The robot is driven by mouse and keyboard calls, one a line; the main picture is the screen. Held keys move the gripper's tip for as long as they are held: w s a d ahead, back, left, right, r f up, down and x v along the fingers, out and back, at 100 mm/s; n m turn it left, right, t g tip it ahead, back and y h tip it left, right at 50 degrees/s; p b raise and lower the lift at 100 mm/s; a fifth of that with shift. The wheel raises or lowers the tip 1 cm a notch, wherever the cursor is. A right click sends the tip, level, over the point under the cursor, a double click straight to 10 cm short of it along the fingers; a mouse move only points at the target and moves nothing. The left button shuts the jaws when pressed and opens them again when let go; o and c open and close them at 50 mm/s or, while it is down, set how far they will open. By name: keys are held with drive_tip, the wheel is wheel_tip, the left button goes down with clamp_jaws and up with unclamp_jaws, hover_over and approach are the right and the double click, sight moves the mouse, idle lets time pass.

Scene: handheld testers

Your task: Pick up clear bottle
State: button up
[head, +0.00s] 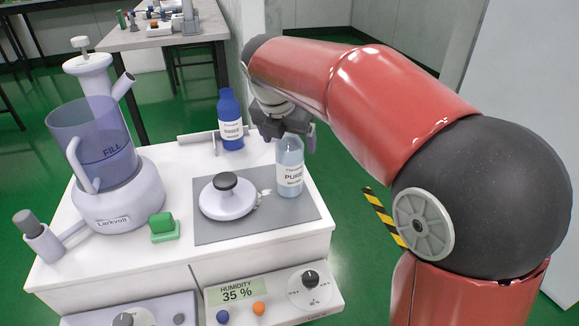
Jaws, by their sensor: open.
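The clear bottle (290,172) stands upright at the right rear of a grey mat on the white bench unit. It is pale blue, see-through, and has a white label. My gripper (288,134) is at the top of the bottle, with its dark fingers around or just behind the bottle's neck. The gripper is open. The arm's red link covers part of the wrist, and I cannot tell whether the fingers touch the bottle.
A blue bottle (230,118) stands left of the gripper. A white round lidded dish (228,198) with a dark knob sits on the grey mat (228,230). A blender-like device (118,195) and a green block (164,228) are further left. A control panel (270,295) is in front.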

drive_tip(key=x, duration=0.3)
drive_tip(key=shift+a, duration=0.1)
drive_tip(key=c, duration=1.7)
drive_tip(key=shift+r, duration=0.1)
clamp_jaws()
drive_tip(key=shift+r, duration=0.1)
